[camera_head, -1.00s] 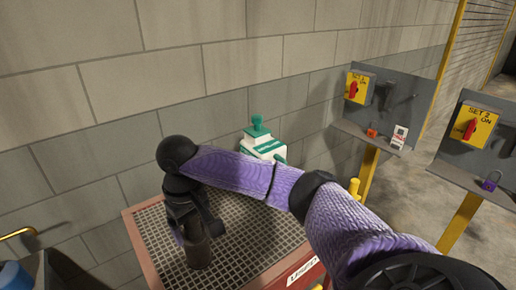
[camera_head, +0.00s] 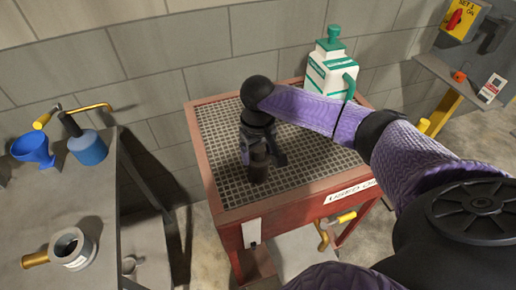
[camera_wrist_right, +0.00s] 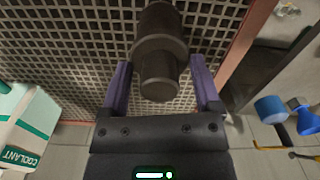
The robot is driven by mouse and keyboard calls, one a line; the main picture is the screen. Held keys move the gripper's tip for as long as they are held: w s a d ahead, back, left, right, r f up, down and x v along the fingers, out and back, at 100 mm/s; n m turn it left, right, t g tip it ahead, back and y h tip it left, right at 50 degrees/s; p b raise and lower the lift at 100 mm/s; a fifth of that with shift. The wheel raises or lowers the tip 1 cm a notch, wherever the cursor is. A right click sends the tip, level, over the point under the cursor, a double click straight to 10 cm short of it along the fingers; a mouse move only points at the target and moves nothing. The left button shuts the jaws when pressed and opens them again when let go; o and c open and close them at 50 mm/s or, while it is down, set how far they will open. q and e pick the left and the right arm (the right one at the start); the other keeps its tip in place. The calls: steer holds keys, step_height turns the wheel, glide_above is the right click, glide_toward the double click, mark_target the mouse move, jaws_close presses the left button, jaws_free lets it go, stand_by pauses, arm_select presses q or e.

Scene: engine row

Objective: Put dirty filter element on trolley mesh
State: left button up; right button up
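The dirty filter element (camera_head: 258,165) is a dark brown-black cylinder with a wider collar. It appears upright on the trolley mesh (camera_head: 307,150), towards the front left. It also shows in the right wrist view (camera_wrist_right: 160,65), with mesh behind it. My right gripper (camera_head: 262,152) is above and around the element. In the right wrist view its two purple fingers (camera_wrist_right: 162,75) stand on either side of the element, with mesh showing in narrow gaps, so it looks open. The gripper partly hides the element's top in the head view. My left gripper is not in view.
A white and green coolant jug (camera_head: 331,75) stands at the mesh's back right. A grey bench (camera_head: 75,215) at left holds a blue funnel (camera_head: 34,150), a blue cylinder (camera_head: 88,148) and a metal cup-shaped housing (camera_head: 72,249). Much of the mesh is clear.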

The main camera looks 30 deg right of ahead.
steer(key=shift+o, duration=1)
step_height(320, 180, up, 12)
steer(key=p, duration=0.1)
steer(key=shift+r+p, duration=0.2)
steer(key=shift+p, duration=0.15)
stand_by(0.6)
